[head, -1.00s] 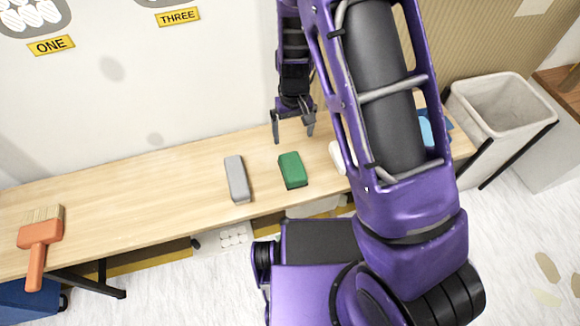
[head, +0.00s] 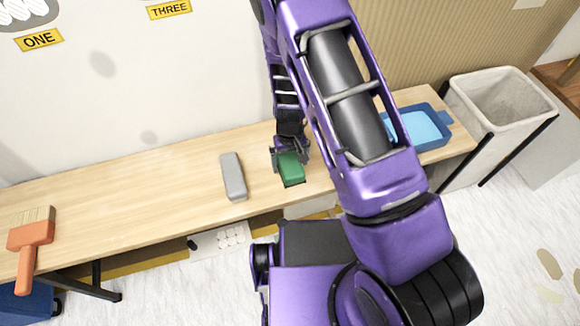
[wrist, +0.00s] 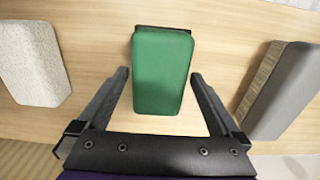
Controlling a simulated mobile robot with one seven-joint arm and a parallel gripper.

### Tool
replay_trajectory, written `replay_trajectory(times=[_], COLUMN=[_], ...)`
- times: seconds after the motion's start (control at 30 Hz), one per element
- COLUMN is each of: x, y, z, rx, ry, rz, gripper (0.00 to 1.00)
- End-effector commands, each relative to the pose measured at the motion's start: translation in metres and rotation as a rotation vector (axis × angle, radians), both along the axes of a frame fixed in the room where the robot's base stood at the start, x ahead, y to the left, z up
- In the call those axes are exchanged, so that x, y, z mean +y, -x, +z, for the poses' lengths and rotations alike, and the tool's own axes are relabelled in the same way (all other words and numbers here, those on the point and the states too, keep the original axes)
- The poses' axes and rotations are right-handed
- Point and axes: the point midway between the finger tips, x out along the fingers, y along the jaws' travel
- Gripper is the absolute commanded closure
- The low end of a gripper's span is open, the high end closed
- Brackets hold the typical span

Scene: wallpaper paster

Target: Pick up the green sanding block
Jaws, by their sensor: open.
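The green sanding block (head: 291,170) lies on the wooden table (head: 130,180), near its front edge. In the head view my gripper (head: 290,165) is over the block's far part, with its fingers at the block's sides. In the wrist view the green block (wrist: 161,70) sits between the two dark fingers of my open gripper (wrist: 160,80), with a gap on each side. The fingers reach along the block's nearer half and do not appear to touch it.
A grey block (head: 233,177) lies to the left; it is at right in the wrist view (wrist: 285,90). A pale block (wrist: 32,62) is at left there. An orange brush (head: 32,238) lies far left, a blue tray (head: 438,145) and a bin (head: 500,105) to the right.

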Motion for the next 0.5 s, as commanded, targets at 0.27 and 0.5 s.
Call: replay_trajectory(times=[0.27, 0.5], x=[-0.0002, -0.0003], y=[-0.0012, -0.0011], z=[-0.0145, -0.0144], rx=[-0.002, -0.002], ry=[-0.001, 0.0], rz=[0.0, 0.0], gripper=[0.0, 0.34])
